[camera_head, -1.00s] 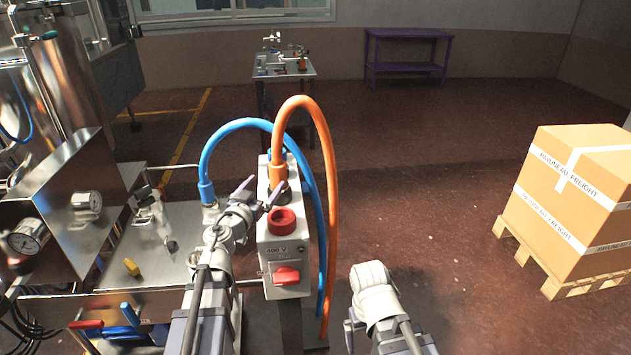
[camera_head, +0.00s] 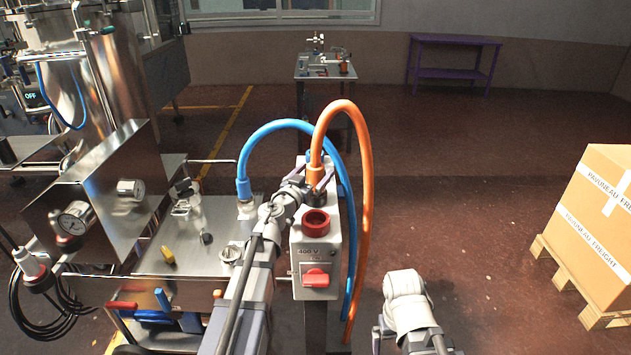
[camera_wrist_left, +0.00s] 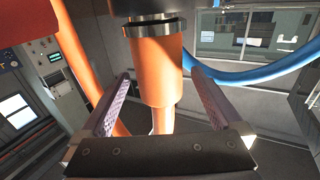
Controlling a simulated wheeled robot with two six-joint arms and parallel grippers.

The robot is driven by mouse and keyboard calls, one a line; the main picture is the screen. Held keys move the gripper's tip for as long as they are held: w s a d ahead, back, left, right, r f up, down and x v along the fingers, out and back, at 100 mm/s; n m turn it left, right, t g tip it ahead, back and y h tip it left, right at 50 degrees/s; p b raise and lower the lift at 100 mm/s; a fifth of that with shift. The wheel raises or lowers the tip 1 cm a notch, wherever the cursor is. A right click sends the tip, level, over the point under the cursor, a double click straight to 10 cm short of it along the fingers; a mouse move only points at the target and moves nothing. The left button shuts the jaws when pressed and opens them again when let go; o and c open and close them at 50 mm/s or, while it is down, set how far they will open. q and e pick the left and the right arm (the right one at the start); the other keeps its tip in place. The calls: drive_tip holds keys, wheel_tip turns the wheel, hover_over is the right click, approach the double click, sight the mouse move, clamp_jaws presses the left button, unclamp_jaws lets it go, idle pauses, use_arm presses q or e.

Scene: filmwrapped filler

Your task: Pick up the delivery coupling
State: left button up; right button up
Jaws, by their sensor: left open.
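An orange hose coupling (camera_head: 316,160) stands upright on the grey 400 V post (camera_head: 300,238), with its orange hose arching up and over to the right. I cannot tell from any label whether this is the delivery coupling. A blue hose coupling (camera_head: 243,188) stands left of it on the steel table. My left gripper (camera_head: 312,183) is open at the orange coupling. In the left wrist view, the orange coupling (camera_wrist_left: 157,75), with a metal ring, lies between the two spread fingers (camera_wrist_left: 160,108). Contact is not clear. My right arm shows at the lower right, but its gripper does not.
A red round socket (camera_head: 316,222) and a red switch (camera_head: 316,278) are on the post's front. The orange hose (camera_head: 365,200) and blue hose (camera_head: 346,230) hang at its right. A steel machine stands left; a carton (camera_head: 595,215) on a pallet stands right, with open floor between.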

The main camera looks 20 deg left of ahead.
use_arm(q)
drive_tip(key=shift+w+d, duration=0.1)
drive_tip(key=shift+w, duration=0.4)
clamp_jaws()
idle(0.4)
